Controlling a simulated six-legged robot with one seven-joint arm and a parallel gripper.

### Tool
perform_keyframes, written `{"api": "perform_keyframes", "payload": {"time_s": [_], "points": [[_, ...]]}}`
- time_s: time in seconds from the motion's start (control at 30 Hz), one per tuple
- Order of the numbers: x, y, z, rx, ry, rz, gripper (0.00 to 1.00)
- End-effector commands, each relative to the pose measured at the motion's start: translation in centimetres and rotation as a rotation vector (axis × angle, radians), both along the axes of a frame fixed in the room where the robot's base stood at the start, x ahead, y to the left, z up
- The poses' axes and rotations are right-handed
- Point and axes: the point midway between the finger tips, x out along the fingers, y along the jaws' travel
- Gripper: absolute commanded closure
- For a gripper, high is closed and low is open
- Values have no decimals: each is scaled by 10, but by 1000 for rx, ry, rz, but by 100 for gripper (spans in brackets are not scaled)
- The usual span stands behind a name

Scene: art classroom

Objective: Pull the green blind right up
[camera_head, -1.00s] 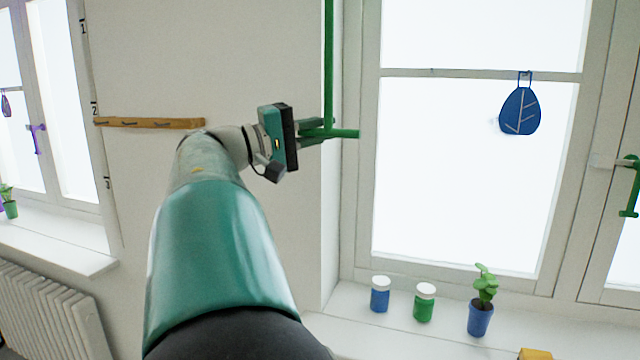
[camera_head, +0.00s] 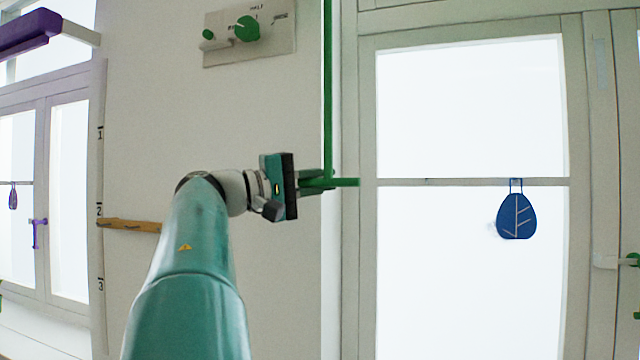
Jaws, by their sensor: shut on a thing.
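A thin green rod (camera_head: 328,80) hangs upright at the left edge of the right window and ends in a short green crossbar (camera_head: 346,182). My gripper (camera_head: 312,183) is shut on the left part of this crossbar, about level with the window's middle bar. The fingers partly hide the crossbar. The rod's top runs out of the picture. The green blind itself does not show; the visible window panes (camera_head: 470,110) are bare and bright.
A wall panel (camera_head: 285,42) with green knobs is above my arm. A wooden rail (camera_head: 130,225) is on the wall at left. A purple blind case (camera_head: 28,32) is over the left window. A blue leaf-shaped ornament (camera_head: 516,216) hangs at the right window.

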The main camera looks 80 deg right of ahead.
Motion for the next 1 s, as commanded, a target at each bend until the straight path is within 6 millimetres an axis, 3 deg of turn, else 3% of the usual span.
{"api": "perform_keyframes", "payload": {"time_s": [0.03,0.13,0.53,1.0], "points": [[0,2,8,-19,5,11,82],[0,2,7,-17,4,10,64],[7,5,4,-11,3,9,64],[79,64,-9,-13,3,11,64]]}}
